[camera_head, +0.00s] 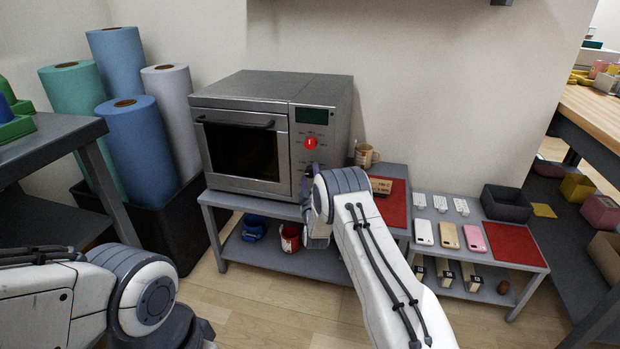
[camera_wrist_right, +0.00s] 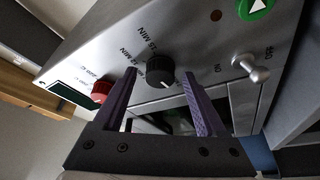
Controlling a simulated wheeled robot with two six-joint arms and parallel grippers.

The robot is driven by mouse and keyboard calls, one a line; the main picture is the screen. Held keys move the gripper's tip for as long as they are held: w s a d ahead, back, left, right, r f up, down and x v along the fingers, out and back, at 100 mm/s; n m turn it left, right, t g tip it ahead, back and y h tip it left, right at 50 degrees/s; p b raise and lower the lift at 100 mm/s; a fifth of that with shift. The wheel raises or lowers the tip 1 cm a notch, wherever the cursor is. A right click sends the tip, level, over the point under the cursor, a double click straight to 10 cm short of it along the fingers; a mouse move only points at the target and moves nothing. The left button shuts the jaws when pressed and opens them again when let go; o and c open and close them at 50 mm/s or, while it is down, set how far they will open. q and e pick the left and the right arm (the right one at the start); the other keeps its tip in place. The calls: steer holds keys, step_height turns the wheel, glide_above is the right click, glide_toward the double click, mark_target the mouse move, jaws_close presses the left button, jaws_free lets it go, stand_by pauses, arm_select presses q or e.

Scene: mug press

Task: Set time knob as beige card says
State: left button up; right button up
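The steel press (camera_head: 252,130) stands on a grey bench, with a dark window on its door and a red knob (camera_head: 310,143) on its panel. In the right wrist view the black time knob (camera_wrist_right: 160,72) with a white mark sits on the panel, MIN labels around it. My right gripper (camera_wrist_right: 159,78) is open, its purple fingers on either side of the black knob; contact cannot be told. The arm hides this knob in the head view. The beige card (camera_head: 381,186) lies at the red mat, its writing too small to read. My left arm is at lower left, its fingers out of view.
The red knob (camera_wrist_right: 101,91), a green button (camera_wrist_right: 256,8) and a metal lever (camera_wrist_right: 250,68) are near the black knob. A mug (camera_head: 365,155) stands right of the press. Phone-like items (camera_head: 448,235) lie on the lower right bench.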

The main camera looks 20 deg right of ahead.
jaws_close()
steer(key=shift+f+m+h+b, duration=0.2)
steer(key=shift+m+h+b, duration=0.1)
steer(key=shift+m+b, duration=0.4)
steer(key=m+h+b, duration=0.1)
steer(key=m, duration=0.1)
steer(key=m+h+b, duration=0.1)
steer(key=m, duration=0.1)
steer(key=shift+a+f+t+b, duration=0.1)
steer(key=shift+a+t+b, duration=0.05)
steer(key=shift+t+b, duration=0.2)
steer(key=m+h+b, duration=0.1)
steer(key=m+b, duration=0.1)
steer(key=m, duration=0.1)
steer(key=shift+m+h, duration=0.3)
steer(key=shift+m+g+h+b, duration=0.75)
steer(key=shift+m+h, duration=0.35)
steer(key=shift+m, duration=1)
steer(key=shift+o, duration=0.5)
jaws_free()
steer(key=shift+w, duration=0.1)
